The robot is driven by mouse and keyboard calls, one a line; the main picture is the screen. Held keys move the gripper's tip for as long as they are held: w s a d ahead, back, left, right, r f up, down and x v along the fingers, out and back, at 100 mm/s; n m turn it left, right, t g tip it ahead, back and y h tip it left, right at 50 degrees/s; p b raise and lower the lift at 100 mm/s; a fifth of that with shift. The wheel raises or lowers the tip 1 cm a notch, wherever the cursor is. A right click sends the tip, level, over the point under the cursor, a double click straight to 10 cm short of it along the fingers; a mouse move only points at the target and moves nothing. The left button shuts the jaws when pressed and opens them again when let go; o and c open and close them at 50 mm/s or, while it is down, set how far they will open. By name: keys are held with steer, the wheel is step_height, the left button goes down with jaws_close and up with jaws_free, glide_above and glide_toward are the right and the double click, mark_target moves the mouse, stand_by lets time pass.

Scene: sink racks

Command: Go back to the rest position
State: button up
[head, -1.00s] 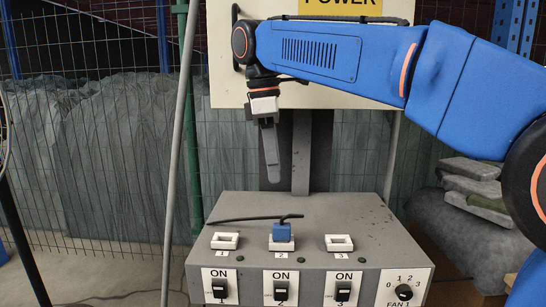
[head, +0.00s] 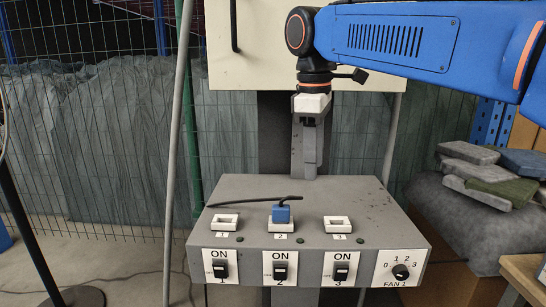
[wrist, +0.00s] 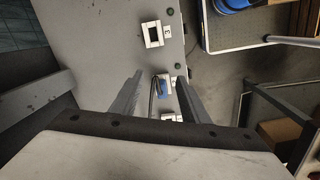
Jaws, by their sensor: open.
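My gripper (head: 306,168) points down above the back part of the grey control box (head: 370,200), behind the sockets. It is open and empty; in the wrist view its two fingers (wrist: 160,95) stand apart with nothing between them. The blue plug (head: 281,214) sits in the middle socket, number 2, with its black cable (head: 250,201) lying toward the left. The plug also shows in the wrist view (wrist: 165,85), apart from the fingers.
Sockets 1 (head: 224,222) and 3 (head: 338,223) are empty. Three ON switches and a fan knob (head: 400,271) line the box front. A cream power panel (head: 260,70) stands behind my arm.

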steer(key=s+d+f+m+t, duration=0.1)
steer(key=s+d+f+m, duration=0.3)
steer(key=f, duration=0.5)
steer(key=s+d+f+m+t, duration=0.1)
steer(key=s+d+f+m, duration=0.4)
steer(key=s+d+f, duration=0.3)
steer(key=s+d+f+m+t, duration=0.2)
steer(key=s+d+f+m, duration=0.3)
steer(key=d+f, duration=0.3)
step_height(320, 180, down, 2)
steer(key=shift+s+f+y, duration=0.1)
steer(key=shift+s+y, duration=0.2)
steer(key=shift+s, duration=0.5)
